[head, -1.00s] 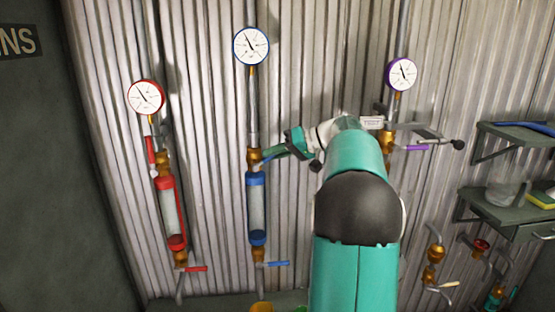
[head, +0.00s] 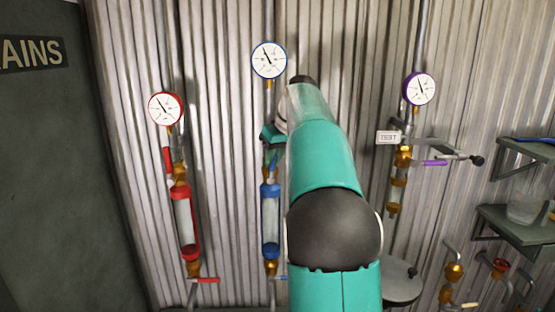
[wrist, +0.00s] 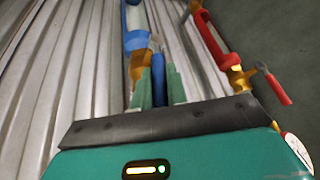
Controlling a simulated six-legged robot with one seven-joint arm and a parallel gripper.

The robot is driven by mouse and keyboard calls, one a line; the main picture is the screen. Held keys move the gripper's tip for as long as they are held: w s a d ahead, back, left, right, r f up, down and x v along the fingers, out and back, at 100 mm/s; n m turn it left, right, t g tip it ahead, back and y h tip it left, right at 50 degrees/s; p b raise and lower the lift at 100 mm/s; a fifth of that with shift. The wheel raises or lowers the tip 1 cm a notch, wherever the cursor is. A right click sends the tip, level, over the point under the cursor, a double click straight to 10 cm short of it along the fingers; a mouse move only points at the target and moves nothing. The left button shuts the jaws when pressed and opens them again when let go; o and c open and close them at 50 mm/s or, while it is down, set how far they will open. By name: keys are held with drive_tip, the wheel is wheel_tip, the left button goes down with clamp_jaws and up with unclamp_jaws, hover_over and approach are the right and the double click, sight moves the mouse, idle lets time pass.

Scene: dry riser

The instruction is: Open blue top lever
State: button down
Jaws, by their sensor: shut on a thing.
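The blue top lever (wrist: 158,78) lies between the two green fingers of my gripper (wrist: 157,84) in the wrist view, and the fingers are shut on it. In the head view my gripper (head: 272,136) is at the brass valve above the blue-capped sight glass (head: 270,222), below the blue-rimmed gauge (head: 269,60). The lever seems to point roughly up along the pipe there, but the gripper and arm hide much of it. The lower blue lever (head: 282,278) shows partly beside my arm.
A red-capped sight glass (head: 185,222) with a raised red lever (head: 167,160) stands close on the left. A purple-rimmed gauge (head: 419,89) and purple lever (head: 434,163) are on the right. Shelves (head: 515,235) stick out at the far right.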

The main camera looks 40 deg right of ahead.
drive_tip(key=shift+w+a, duration=0.1)
idle(0.3)
drive_tip(key=c, duration=1.4)
unclamp_jaws()
drive_tip(key=shift+r, duration=0.15)
drive_tip(key=v, duration=0.9)
drive_tip(key=a+v, duration=0.1)
drive_tip(key=v, duration=0.3)
drive_tip(key=shift+d+r, duration=0.2)
drive_tip(key=shift+r, duration=0.15)
